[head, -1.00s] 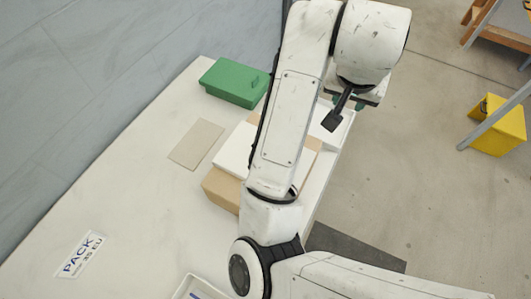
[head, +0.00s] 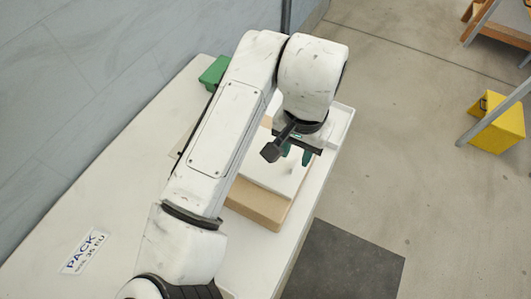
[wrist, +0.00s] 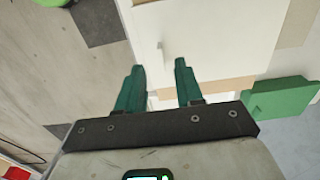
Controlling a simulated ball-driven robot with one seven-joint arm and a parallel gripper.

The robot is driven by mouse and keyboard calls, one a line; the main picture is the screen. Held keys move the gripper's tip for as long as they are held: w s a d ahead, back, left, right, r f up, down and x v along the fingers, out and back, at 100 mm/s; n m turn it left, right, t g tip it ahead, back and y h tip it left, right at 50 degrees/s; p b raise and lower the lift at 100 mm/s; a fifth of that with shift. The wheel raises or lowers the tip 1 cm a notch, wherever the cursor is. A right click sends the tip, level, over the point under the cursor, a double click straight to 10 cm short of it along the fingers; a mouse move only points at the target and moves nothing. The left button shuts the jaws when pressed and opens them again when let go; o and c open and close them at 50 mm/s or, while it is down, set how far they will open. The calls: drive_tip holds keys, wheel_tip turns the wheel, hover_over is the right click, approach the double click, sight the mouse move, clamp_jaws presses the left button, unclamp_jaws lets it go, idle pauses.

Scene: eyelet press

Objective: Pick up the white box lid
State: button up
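The white box lid (head: 263,172) lies on top of a tan cardboard box (head: 257,206), partly hidden by my arm in the head view. A small white knob stands up from it. In the wrist view the lid (wrist: 215,40) is a broad white panel, and the knob (wrist: 160,50) shows ahead of the fingertips and between their lines. My gripper (head: 296,155) has two green fingers and is over the lid in the head view. In the wrist view my gripper (wrist: 157,66) is open with nothing between its fingers. The gap to the knob is hard to judge.
A white tray (head: 343,125) is at the table's far right edge, beyond the box. The left of the white table (head: 120,150) is clear except for a PACK label (head: 85,251).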

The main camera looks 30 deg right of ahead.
sight(294, 165)
wheel_tip(294, 165, down, 5)
drive_tip(key=shift+f, duration=0.1)
idle(0.3)
clamp_jaws()
